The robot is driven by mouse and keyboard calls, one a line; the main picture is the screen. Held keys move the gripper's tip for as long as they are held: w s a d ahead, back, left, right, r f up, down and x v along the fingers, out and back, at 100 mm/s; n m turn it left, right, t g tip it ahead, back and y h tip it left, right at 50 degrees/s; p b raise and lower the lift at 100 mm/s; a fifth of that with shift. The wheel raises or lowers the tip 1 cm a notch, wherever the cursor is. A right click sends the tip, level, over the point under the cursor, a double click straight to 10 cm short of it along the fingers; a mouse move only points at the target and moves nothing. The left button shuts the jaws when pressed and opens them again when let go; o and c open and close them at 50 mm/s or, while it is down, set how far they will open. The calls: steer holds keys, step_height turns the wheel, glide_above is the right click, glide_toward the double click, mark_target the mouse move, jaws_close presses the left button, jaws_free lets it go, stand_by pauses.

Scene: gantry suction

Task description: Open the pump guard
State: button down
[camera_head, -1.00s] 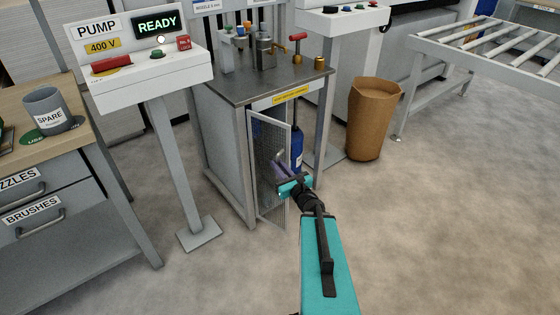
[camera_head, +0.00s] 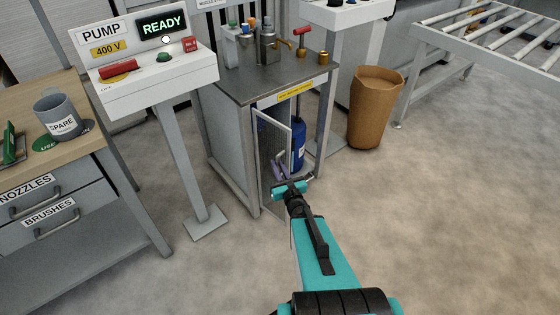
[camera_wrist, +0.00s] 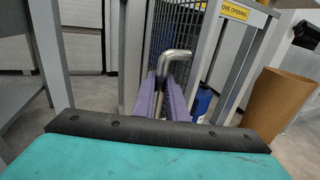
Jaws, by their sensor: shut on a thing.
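The pump guard (camera_head: 269,150) is a mesh door in a light metal frame on the front of the grey pump cabinet. It stands partly open, swung outward with its hinged side at the left. Its bent metal handle (camera_wrist: 178,55) shows in the wrist view, with the dark mesh behind it. My gripper (camera_head: 281,165) is at the guard's outer side. Its purple fingers (camera_wrist: 170,90) are shut on the handle in the wrist view. A blue cylinder (camera_head: 298,145) shows inside the cabinet, partly hidden by the guard.
The pump control panel (camera_head: 155,75) on its post stands left of the cabinet and reads READY. A drawer bench (camera_head: 70,210) is further left. The floor before the cabinet is clear.

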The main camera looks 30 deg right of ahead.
steer(key=shift+s+f, duration=0.15)
steer(key=shift+f, duration=0.05)
stand_by(0.4)
steer(key=c, duration=1.8)
jaws_free()
steer(key=shift+o, duration=0.2)
steer(key=shift+r, duration=0.1)
steer(key=shift+a, duration=0.1)
